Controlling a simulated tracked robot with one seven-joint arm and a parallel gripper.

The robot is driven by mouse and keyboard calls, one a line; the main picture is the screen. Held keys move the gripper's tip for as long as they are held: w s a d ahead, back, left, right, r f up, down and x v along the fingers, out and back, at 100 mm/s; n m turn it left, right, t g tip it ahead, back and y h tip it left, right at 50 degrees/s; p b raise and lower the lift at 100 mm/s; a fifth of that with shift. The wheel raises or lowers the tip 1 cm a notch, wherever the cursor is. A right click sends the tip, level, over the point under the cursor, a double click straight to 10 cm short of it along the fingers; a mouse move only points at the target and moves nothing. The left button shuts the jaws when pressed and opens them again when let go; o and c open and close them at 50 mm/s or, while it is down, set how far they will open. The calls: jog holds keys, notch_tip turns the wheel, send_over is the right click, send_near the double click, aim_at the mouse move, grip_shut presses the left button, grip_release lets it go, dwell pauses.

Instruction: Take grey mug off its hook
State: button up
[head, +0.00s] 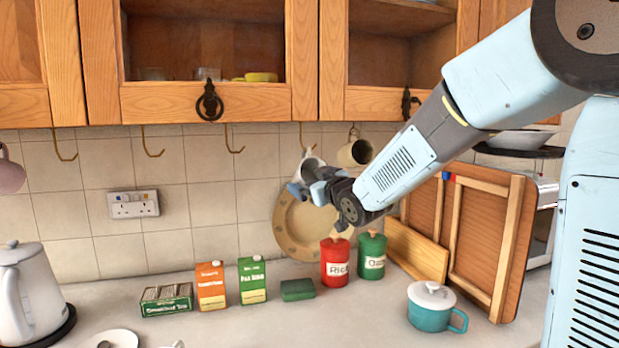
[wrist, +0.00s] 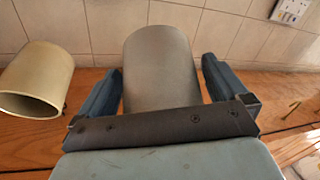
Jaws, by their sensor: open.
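The grey mug (wrist: 160,65) is between the two fingers of my gripper (wrist: 161,72) in the wrist view, with a finger on each side. The fingers are open; whether either one touches the mug cannot be told. In the head view the grey mug (head: 312,161) shows pale below its hook (head: 301,136), under the wall cabinets. My gripper (head: 308,184) covers its lower part there. The contact between its handle and the hook is not clear.
A cream mug (head: 355,152) hangs close on the right; it also shows in the wrist view (wrist: 38,80). Empty hooks (head: 234,138) are on the left. A round board (head: 295,228), red tin (head: 334,263) and green tin (head: 372,256) stand below. Cabinets (head: 210,104) are above.

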jog(key=c, duration=1)
jog(key=shift+c, duration=0.5)
jog(key=shift+r, duration=0.15)
